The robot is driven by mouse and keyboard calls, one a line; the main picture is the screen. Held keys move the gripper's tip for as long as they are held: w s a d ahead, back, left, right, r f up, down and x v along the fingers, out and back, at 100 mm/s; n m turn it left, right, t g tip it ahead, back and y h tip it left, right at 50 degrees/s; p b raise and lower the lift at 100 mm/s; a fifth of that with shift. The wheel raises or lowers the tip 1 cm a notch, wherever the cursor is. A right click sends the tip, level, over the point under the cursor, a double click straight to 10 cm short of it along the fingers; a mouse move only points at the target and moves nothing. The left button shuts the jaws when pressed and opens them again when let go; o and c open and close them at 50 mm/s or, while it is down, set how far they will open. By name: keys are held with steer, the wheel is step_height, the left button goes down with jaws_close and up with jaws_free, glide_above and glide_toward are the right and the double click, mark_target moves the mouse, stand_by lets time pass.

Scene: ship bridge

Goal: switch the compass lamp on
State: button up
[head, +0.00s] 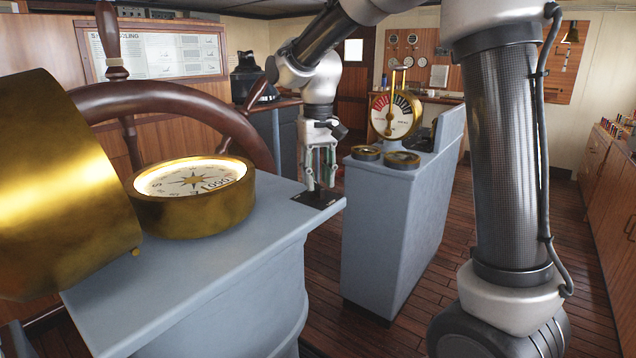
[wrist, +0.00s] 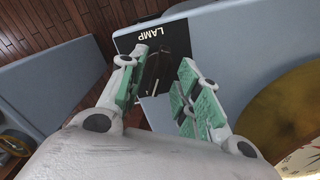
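The brass compass (head: 190,222) sits on the grey stand at left in the head view. Its white dial (head: 192,181) looks bright, with a warm glow around the inner rim. A dark plate (head: 327,199) lies at the stand's right corner. In the wrist view this plate (wrist: 122,42) reads LAMP and bears a dark, elongated knob (wrist: 165,66). My gripper (head: 320,186) points down over the plate. In the wrist view my gripper (wrist: 160,80) is open, with its green-padded fingers apart on either side of the knob. I cannot tell whether they touch it.
A large brass hood (head: 60,180) and a wooden wheel (head: 150,97) stand close by the compass. A second grey stand (head: 395,225) with a red-and-white telegraph dial (head: 393,116) is to the right. Plank floor shows between the stands.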

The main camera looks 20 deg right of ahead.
step_height(320, 180, up, 10)
stand_by(0.3)
steer(key=n, duration=0.1)
glide_toward(316, 184)
steer(key=s+d+f, duration=0.2)
steer(key=s, duration=0.1)
steer(key=s+d+f+m+t, duration=0.1)
steer(key=s+d+t, duration=0.1)
steer(key=s+d, duration=0.4)
steer(key=s+d+f+m+t, duration=0.1)
steer(key=s+d, duration=0.6)
steer(key=s, duration=1)
steer(key=shift+s+d+f+t, duration=0.2)
steer(key=shift+f+t, duration=0.15)
steer(key=shift+t, duration=0.35)
